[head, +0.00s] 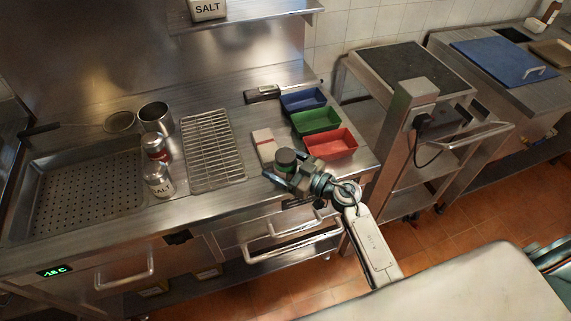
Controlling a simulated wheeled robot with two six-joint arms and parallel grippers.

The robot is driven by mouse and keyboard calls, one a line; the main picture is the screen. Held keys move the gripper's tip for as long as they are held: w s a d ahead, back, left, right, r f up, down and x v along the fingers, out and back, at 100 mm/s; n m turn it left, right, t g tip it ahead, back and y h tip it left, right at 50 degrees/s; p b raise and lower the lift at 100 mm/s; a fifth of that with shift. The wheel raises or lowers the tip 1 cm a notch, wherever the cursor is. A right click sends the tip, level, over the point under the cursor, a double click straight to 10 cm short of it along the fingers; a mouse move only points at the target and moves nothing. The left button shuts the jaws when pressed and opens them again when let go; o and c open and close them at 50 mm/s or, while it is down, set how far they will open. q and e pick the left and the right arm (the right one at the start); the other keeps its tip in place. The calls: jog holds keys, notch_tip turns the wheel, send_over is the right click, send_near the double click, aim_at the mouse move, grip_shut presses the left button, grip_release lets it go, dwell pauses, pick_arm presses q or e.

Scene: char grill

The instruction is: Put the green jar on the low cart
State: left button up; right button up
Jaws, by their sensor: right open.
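A small jar with a dark grey-green lid (286,156) stands near the front edge of the steel counter; it looks like the green jar. My right gripper (285,174) is open at the jar's near side and hides its lower part. I cannot tell whether the fingers touch it. A wheeled steel cart with a dark top (408,68) and lower shelves stands right of the counter; I take it for the low cart. My left gripper is not in view.
Blue (303,99), green (316,120) and red (331,144) trays lie behind and right of the jar. A cream-and-red box (264,146) is close on its left. A wire rack (212,150) and shakers (158,180) stand further left. A cable (428,152) hangs on the cart.

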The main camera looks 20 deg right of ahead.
jog(key=shift+w+a, duration=0.3)
jog(key=shift+w, duration=0.1)
jog(key=shift+s+d, duration=0.1)
jog(key=shift+c, duration=0.4)
jog(key=c, duration=1.2)
jog(key=shift+c, duration=0.2)
jog(key=shift+r, duration=0.1)
